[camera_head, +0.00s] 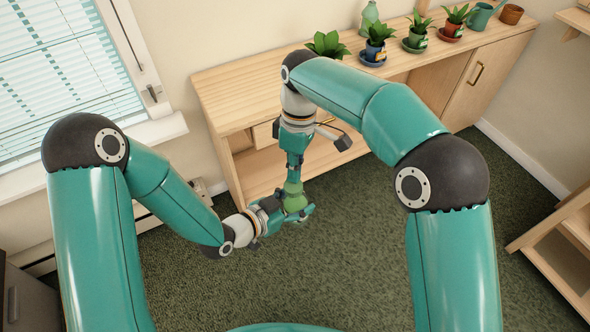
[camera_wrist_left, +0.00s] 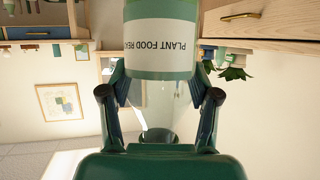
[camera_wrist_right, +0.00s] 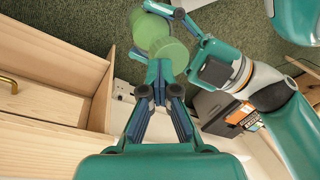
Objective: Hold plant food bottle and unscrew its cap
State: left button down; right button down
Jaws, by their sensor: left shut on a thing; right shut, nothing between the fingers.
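The green plant food bottle (camera_head: 294,198) is upright below my right gripper in the head view. In the left wrist view its white label band (camera_wrist_left: 160,46) reads upside down. My left gripper (camera_head: 299,211) is shut on the bottle; its two fingers flank it in the left wrist view. My right gripper (camera_head: 294,172) points down just above the bottle top, shut and empty. In the right wrist view its fingertips (camera_wrist_right: 160,78) are together near the green bottle (camera_wrist_right: 158,34). I cannot make out the cap clearly, nor whether the right fingertips touch the bottle.
A long wooden cabinet (camera_head: 232,97) stands behind the bottle, close to my right arm. Several potted plants, a green bottle (camera_head: 370,15) and a watering can (camera_head: 482,14) stand on it. A wooden shelf (camera_head: 562,245) is at the right. Green carpet (camera_head: 345,250) around the grippers is free.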

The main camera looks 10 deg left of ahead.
jog(key=n, duration=0.6)
jog(key=shift+w+d+f+n+h, duration=0.15)
jog(key=shift+w+f+n+h, duration=0.05)
jog(key=shift+w+n+h, duration=0.2)
jog(key=n, duration=0.4)
jog(key=shift+h, duration=0.3)
jog(key=c, duration=1.9)
grip_release()
jog(key=o, duration=0.6)
jog(key=shift+r, duration=0.1)
jog(key=shift+r, duration=0.15)
